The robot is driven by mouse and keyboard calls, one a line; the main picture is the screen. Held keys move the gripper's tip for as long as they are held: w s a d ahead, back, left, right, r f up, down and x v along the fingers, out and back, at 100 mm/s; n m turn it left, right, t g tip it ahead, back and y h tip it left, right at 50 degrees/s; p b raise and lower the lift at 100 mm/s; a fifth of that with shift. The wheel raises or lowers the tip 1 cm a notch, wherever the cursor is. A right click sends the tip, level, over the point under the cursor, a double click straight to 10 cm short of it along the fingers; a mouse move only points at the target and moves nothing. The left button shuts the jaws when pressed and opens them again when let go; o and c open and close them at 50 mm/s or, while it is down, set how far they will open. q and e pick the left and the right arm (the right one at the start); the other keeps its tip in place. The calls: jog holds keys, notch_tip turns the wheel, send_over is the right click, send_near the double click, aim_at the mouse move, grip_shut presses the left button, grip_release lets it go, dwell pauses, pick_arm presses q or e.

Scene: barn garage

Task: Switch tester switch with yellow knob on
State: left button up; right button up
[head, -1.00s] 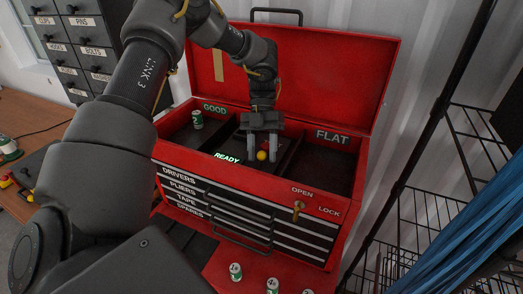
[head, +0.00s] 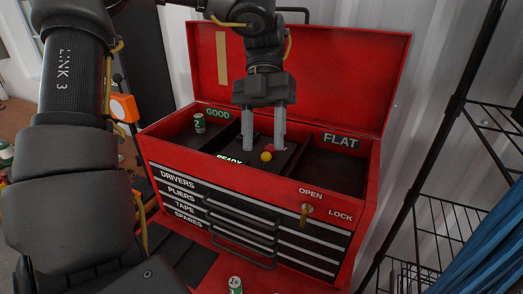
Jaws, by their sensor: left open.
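The yellow knob (head: 266,157) of the tester switch shows in the middle of the red toolbox's open top, beside the lit READY sign (head: 229,159). A small red part lies just behind the knob, partly hidden by a finger. My left gripper (head: 264,146) comes down from above with its two fingers pointing down, open, over the tester. The knob shows between the fingertips in the picture; I cannot tell whether either finger touches it. My right gripper is not in view.
The red toolbox (head: 155,137) has its lid (head: 345,85) raised behind the gripper. A green battery (head: 199,123) stands in the GOOD compartment; the FLAT compartment (head: 335,172) looks empty. Another battery (head: 235,285) stands in front. A wire rack (head: 450,235) is at right.

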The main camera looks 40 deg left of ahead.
pick_arm(q)
jog(key=shift+s+d+r+b, duration=0.4)
jog(key=shift+s+d+r, duration=0.2)
jog(key=shift+s+d, duration=0.3)
jog(key=shift+a, duration=0.15)
